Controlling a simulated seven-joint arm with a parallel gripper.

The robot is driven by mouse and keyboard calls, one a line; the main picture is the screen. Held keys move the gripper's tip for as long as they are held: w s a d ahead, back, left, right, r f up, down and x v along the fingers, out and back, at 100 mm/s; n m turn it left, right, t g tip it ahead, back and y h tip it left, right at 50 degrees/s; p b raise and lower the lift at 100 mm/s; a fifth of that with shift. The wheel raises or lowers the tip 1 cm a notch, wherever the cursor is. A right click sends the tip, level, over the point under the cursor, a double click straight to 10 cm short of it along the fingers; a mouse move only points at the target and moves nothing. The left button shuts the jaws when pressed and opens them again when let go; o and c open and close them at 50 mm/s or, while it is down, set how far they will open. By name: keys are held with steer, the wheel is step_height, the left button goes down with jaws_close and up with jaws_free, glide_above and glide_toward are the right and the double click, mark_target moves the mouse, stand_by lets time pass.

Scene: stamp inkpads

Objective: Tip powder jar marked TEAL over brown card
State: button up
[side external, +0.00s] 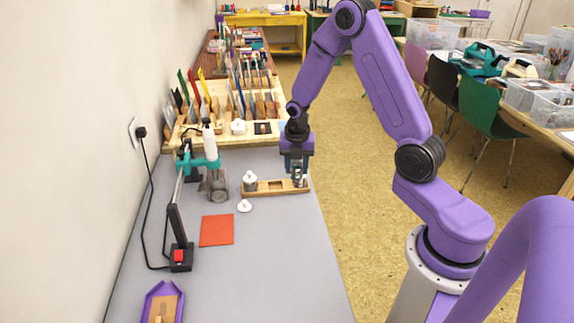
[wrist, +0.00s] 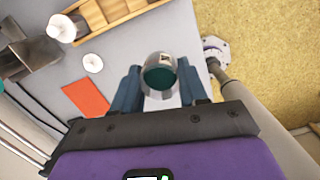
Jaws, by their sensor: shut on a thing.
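My gripper (side external: 297,172) points down at the right end of the wooden rack (side external: 272,187). Its blue fingers (wrist: 160,84) are shut on a small clear jar (wrist: 159,60) with teal powder inside. A small pale label shows on its side, too small to read. The jar has no lid and is about upright. It also shows in the side view (side external: 298,180); in the wrist view it appears clear of the rack. A tan-brown card (side external: 161,309) lies in a purple tray (side external: 177,294) at the bottom left, partly cut off by the frame.
A white-topped jar (side external: 250,181) stands at the rack's left end. A loose white lid (side external: 244,205) and an orange-red card (side external: 216,230) lie on the grey table. A teal-clamped stand (side external: 206,163) and a black lamp-like post (side external: 178,235) stand left. The table's front right is clear.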

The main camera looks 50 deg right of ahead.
steer(key=shift+s+a+r, duration=0.15)
steer(key=shift+s+r, duration=0.1)
steer(key=shift+s, duration=0.2)
steer(key=shift+s+a+r, duration=0.1)
steer(key=shift+s+r, duration=0.1)
steer(key=shift+s, duration=0.25)
step_height(320, 180, up, 5)
steer(key=w+a+m, duration=0.1)
steer(key=w+a, duration=0.3)
steer(key=a, duration=0.6)
steer(key=w+a+m, duration=0.2)
steer(key=w+a, duration=0.1)
steer(key=a, duration=0.6)
steer(key=w+a+m, duration=0.1)
steer(key=w+a, duration=0.3)
steer(key=a, duration=0.6)
steer(key=s+a+m, duration=0.1)
steer(key=s+a, duration=0.2)
steer(key=a, duration=0.7)
steer(key=s+a+m, duration=0.2)
steer(key=a, duration=0.9)
steer(key=shift+s+f+g+y, duration=0.15)
steer(key=shift+f+y, duration=1.1)
steer(key=shift+f, duration=0.85)
steer(key=shift+s+f+g+y, duration=0.1)
steer(key=shift+f+y, duration=1.2)
steer(key=shift+f, duration=0.85)
steer(key=shift+s+f+g+y, duration=0.15)
steer(key=shift+f+y, duration=1.1)
steer(key=shift+f, duration=0.85)
